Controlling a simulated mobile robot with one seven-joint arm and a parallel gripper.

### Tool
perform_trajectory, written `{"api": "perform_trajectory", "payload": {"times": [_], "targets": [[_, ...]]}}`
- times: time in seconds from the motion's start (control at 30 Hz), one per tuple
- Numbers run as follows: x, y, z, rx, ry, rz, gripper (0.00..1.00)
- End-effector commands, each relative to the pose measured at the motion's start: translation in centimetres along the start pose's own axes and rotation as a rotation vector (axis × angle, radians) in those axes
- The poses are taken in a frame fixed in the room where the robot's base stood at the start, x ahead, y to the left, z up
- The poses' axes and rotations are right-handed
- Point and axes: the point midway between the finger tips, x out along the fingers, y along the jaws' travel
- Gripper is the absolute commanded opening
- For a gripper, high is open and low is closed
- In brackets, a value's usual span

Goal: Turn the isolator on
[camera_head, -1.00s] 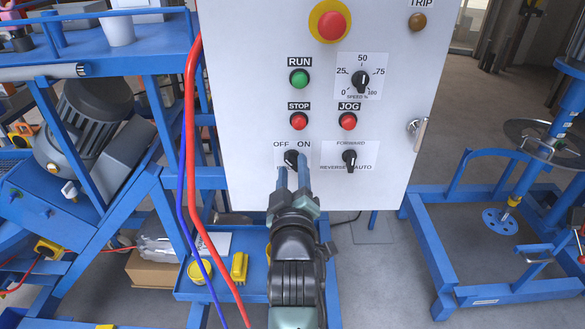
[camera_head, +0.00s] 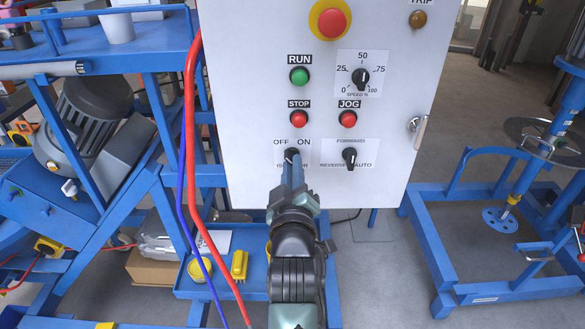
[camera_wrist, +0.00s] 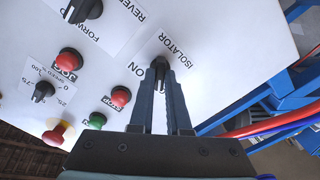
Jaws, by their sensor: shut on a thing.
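The isolator switch (camera_head: 291,155) is a small black knob low on the white control panel, below the OFF and ON marks. My gripper (camera_head: 293,166) reaches up to it from below, its blue-grey fingers close together on the knob. In the wrist view the gripper (camera_wrist: 161,76) has a finger on each side of the black isolator knob (camera_wrist: 160,64), closed on it. The fingers hide part of the knob and of the ISOLATOR label in the head view. I cannot tell exactly which mark the knob points to.
The FORWARD/REVERSE/AUTO selector (camera_head: 350,157) sits just right of the isolator. The red STOP (camera_head: 299,118) and JOG (camera_head: 348,119) buttons are above. A red hose (camera_head: 190,130) hangs along the panel's left side.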

Motion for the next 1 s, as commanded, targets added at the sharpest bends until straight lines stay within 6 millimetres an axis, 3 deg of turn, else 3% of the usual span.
{"api": "perform_trajectory", "payload": {"times": [0.37,1.0], "targets": [[0.01,-0.14,0.04,0.210,0.000,-0.002,0.00],[0.01,-0.11,0.03,0.814,-0.001,-0.001,0.00]]}}
